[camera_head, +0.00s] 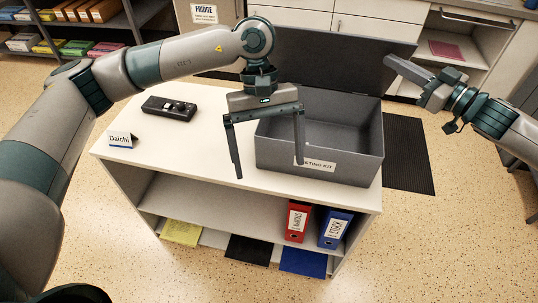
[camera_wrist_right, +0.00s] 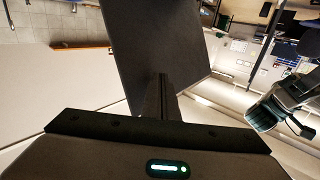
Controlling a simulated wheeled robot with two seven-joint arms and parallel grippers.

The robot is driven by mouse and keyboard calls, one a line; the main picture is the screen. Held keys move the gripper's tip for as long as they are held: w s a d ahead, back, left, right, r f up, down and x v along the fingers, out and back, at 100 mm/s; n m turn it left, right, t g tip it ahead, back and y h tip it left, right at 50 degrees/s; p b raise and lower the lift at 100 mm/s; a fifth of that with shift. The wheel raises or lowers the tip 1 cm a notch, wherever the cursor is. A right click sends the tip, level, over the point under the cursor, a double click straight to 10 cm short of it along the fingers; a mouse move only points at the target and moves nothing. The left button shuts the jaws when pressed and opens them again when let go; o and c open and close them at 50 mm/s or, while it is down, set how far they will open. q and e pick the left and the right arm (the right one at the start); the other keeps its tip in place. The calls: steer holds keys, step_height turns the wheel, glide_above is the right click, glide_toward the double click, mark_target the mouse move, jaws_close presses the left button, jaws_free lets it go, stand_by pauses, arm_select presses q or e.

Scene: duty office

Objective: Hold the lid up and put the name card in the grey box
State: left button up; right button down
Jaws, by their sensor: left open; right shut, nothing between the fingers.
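The white name card (camera_head: 121,139), reading "Daichi", stands folded on the left end of the white cabinet top. The grey box (camera_head: 355,165) is at the right end, with its lid (camera_head: 340,62) raised at the back. The box interior looks empty where it shows. My left gripper (camera_head: 269,171) is open and empty, pointing down above the cabinet top; one finger overlaps the box front. My right gripper (camera_head: 388,60) is shut and empty, its fingertips at the lid's right edge. The right wrist view shows the shut fingers (camera_wrist_right: 162,80) against the dark lid (camera_wrist_right: 155,35); contact is unclear.
A black device (camera_head: 170,108) lies behind the name card. The white cabinet top (camera_head: 185,150) is clear between the card and the box. A red binder (camera_head: 297,223) and a blue binder (camera_head: 335,229) stand on the shelf below. A dark mat (camera_head: 408,155) lies on the floor right of the cabinet.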

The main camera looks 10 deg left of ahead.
steer(key=shift+s, duration=0.1)
steer(key=shift+s+f, duration=0.5)
steer(key=shift+s, duration=0.3)
steer(key=shift+s+f, duration=0.5)
steer(key=shift+s, duration=0.3)
steer(key=shift+s+f, duration=0.6)
steer(key=shift+s, duration=0.2)
steer(key=shift+s+f, duration=0.6)
steer(key=shift+s, duration=0.15)
steer(key=shift+f, duration=0.1)
steer(key=shift+s+f, duration=1.3)
steer(key=shift+s, duration=0.05)
steer(key=shift+s+f, duration=0.45)
steer(key=shift+f, duration=0.35)
steer(key=shift+s+f, duration=0.45)
steer(key=shift+f, duration=0.3)
